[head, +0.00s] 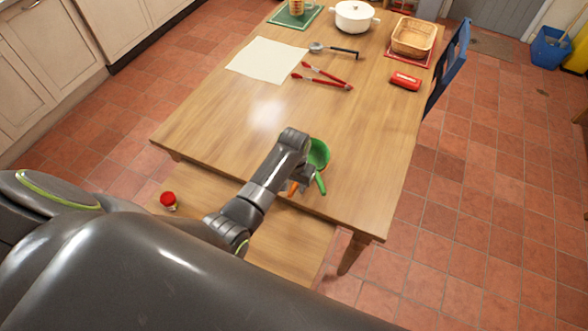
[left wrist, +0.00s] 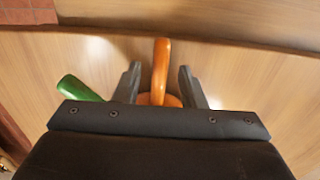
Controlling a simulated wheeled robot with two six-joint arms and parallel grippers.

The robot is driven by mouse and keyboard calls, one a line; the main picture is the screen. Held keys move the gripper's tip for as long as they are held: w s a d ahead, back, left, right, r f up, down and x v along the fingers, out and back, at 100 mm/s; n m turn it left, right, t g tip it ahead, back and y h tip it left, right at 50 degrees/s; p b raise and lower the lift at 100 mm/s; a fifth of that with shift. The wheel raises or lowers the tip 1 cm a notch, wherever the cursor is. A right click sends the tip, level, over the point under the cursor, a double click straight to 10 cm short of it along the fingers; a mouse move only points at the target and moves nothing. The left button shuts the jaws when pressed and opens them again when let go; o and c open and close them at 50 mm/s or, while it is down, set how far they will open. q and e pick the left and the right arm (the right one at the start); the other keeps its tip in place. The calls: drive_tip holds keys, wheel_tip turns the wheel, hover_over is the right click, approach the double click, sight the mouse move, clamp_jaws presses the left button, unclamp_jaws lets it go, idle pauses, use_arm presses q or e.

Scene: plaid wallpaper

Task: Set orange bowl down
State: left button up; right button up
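An orange bowl with a handle (left wrist: 161,65) is mostly hidden; in the left wrist view its handle stands between my left gripper's fingers (left wrist: 160,85), with a gap on each side. The fingers are open. In the head view a small piece of orange (head: 293,187) shows below my left gripper (head: 304,184), at the table's near edge. A green bowl (head: 318,153) with a green handle lies just right of the gripper. Its handle seems to be the green one at the left in the left wrist view (left wrist: 78,89). My right gripper is not in view.
The wooden table (head: 220,120) is clear in its near left and middle. Farther back are a paper sheet (head: 266,60), red tongs (head: 325,80), a ladle (head: 335,50), a white pot (head: 354,17), a basket (head: 413,36) and a red item (head: 405,81). A red-lidded jar (head: 168,200) stands on the bench (head: 285,245).

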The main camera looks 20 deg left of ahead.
use_arm(q)
wheel_tip(320, 180, up, 10)
idle(0.4)
drive_tip(key=shift+f, duration=0.1)
